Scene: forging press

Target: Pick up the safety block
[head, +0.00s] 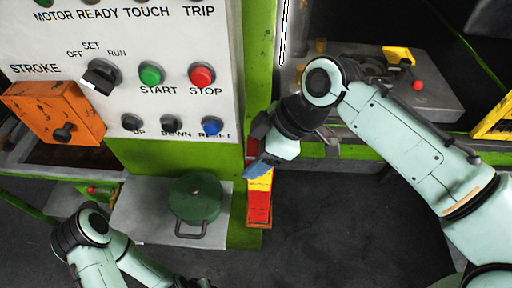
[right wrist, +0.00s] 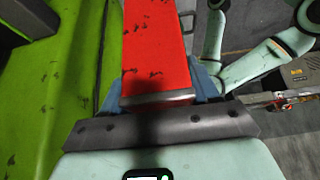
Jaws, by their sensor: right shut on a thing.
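The safety block (head: 259,207) is an upright post with red and yellow bands beside the green press frame. Its upper part is partly hidden by my right gripper (head: 258,170), which is shut on it. In the right wrist view the block's red end (right wrist: 155,45) sits between the blue fingers of the right gripper (right wrist: 158,90). I cannot tell whether the block's lower end touches anything. My left arm shows at the bottom left of the head view, but its gripper is out of the picture.
The control panel (head: 160,45) with buttons and an orange box (head: 54,112) is at the left. A green round lidded can (head: 195,198) stands on a grey plate left of the block. A grey table (head: 435,98) with tools is behind.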

